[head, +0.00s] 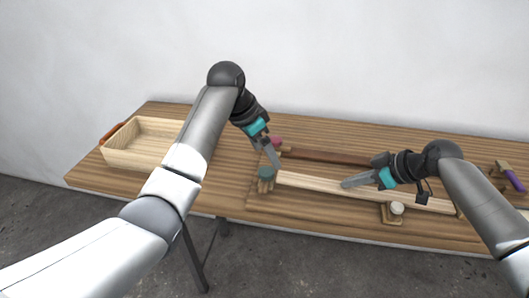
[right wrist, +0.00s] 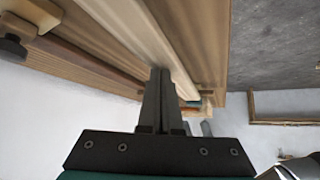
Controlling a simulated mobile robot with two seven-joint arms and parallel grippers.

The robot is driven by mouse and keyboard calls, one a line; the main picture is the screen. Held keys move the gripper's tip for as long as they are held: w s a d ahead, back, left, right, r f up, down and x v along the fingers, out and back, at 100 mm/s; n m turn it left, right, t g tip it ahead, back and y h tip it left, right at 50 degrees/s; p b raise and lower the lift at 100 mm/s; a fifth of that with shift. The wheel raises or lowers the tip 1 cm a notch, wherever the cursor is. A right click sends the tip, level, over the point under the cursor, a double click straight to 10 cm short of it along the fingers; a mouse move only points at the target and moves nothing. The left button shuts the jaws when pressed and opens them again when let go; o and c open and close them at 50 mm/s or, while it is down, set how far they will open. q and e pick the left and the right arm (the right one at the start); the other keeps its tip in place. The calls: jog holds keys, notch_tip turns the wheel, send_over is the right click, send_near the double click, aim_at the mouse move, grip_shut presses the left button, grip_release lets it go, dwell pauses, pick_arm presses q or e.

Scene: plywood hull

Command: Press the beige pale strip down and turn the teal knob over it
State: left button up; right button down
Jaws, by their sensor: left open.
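The beige pale strip (head: 310,184) lies lengthwise on the table. It also runs away from the camera in the right wrist view (right wrist: 135,32). The teal knob (head: 265,173) stands at the strip's left end, on a small wooden block. My left gripper (head: 276,163) is open, pointing down right beside the knob; I cannot tell whether it touches it. My right gripper (head: 347,183) has its fingertips at the pale strip's middle, over or on its top. In the right wrist view its fingers (right wrist: 160,75) are together, with nothing visible between them.
A dark red-brown strip (head: 330,155) lies behind the pale one, with a pink knob (head: 277,141) at its left end. A whitish knob (head: 397,208) on a block stands in front. A wooden tray (head: 112,157) is at left, a purple-handled tool (head: 514,181) at right.

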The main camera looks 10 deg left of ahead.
jog(key=shift+r, duration=0.1)
pick_arm(q)
notch_tip(320, 180, up, 6)
jog(key=p, duration=0.6)
pick_arm(e)
jog(key=shift+r, duration=3.4)
pick_arm(q)
notch_tip(320, 180, up, 5)
jog(key=p, duration=0.5)
send_over(264, 171)
jog(key=shift+s+f, duration=0.1)
jog(key=shift+f, duration=0.2)
pick_arm(e)
notch_tip(264, 171, up, 5)
